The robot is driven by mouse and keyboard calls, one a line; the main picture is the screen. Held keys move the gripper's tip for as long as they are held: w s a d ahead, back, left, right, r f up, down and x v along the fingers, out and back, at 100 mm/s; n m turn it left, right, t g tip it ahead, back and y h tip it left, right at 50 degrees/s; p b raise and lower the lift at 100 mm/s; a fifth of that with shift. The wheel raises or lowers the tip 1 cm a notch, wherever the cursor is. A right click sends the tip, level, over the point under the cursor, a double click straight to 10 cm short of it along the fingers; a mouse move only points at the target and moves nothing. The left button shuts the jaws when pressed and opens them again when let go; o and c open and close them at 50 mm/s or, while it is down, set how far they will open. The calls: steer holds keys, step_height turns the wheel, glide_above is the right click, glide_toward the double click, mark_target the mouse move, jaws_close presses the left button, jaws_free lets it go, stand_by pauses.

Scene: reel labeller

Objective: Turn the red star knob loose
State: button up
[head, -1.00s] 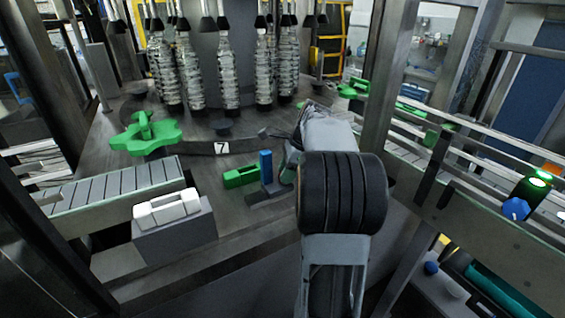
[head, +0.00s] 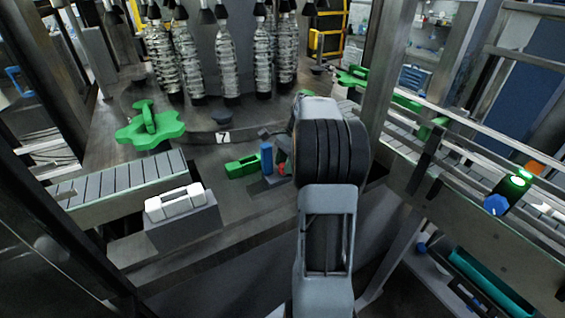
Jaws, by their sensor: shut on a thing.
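The red star knob (head: 282,169) shows only as a small red patch right of the blue upright block, low at my gripper. My gripper (head: 280,156) is at the middle of the machine deck, partly hidden behind my own arm. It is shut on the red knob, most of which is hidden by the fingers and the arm.
A blue upright block (head: 266,158) and a green block (head: 242,167) stand close left of my gripper. A green star wheel (head: 150,128) lies farther left. A white handle (head: 174,203) sits on a grey box in front. Clear bottles (head: 228,60) hang behind.

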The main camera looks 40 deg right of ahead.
steer(key=shift+w+d+r, duration=0.1)
steer(key=shift+r, duration=0.05)
steer(key=o, duration=0.9)
steer(key=p+v, duration=0.1)
steer(key=v, duration=1.2)
steer(key=shift+d+r, duration=0.15)
steer(key=shift+r, duration=0.05)
